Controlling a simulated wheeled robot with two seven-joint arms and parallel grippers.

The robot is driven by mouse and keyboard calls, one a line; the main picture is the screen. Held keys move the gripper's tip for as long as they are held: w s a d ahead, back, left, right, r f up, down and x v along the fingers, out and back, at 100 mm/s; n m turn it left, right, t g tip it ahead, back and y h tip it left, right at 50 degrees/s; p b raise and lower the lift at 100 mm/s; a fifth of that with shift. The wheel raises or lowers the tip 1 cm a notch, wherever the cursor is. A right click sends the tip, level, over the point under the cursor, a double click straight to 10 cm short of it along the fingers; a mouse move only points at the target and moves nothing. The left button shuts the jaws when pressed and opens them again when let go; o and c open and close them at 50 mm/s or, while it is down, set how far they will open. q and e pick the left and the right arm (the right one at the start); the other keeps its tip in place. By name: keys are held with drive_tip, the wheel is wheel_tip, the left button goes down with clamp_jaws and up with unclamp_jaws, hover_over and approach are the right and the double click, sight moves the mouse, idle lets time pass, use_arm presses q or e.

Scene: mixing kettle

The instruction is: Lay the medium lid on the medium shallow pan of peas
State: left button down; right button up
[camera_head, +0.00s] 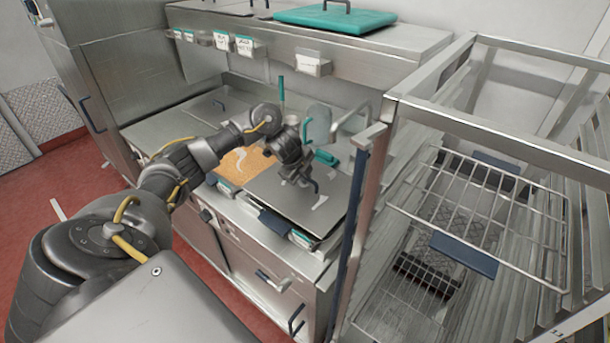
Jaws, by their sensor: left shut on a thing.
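My left arm reaches in from the left over the counter, and my left gripper (313,186) points down at the middle of a flat grey rectangular lid (325,215). The gripper is shut on the lid's handle, which is mostly hidden by the fingers. The lid looks about level over the counter's front right part. What lies under it is hidden, and I see no peas. I cannot tell whether the lid rests on a pan or hangs just above it. My right gripper is out of view.
A container with orange contents (240,166) sits left of the lid. Teal-handled items (326,157) stand behind it. A metal rack with wire shelves (480,195) rises close on the right. A shelf (340,55) with a teal lid (330,18) overhangs the back.

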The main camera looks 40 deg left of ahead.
use_arm(q)
drive_tip(key=shift+f, duration=0.1)
idle(0.3)
drive_tip(key=shift+w+f+b, duration=0.1)
drive_tip(key=shift+f+b, duration=0.65)
drive_tip(key=shift+f, duration=0.3)
drive_tip(key=shift+f, duration=0.2)
drive_tip(key=c, duration=0.9)
unclamp_jaws()
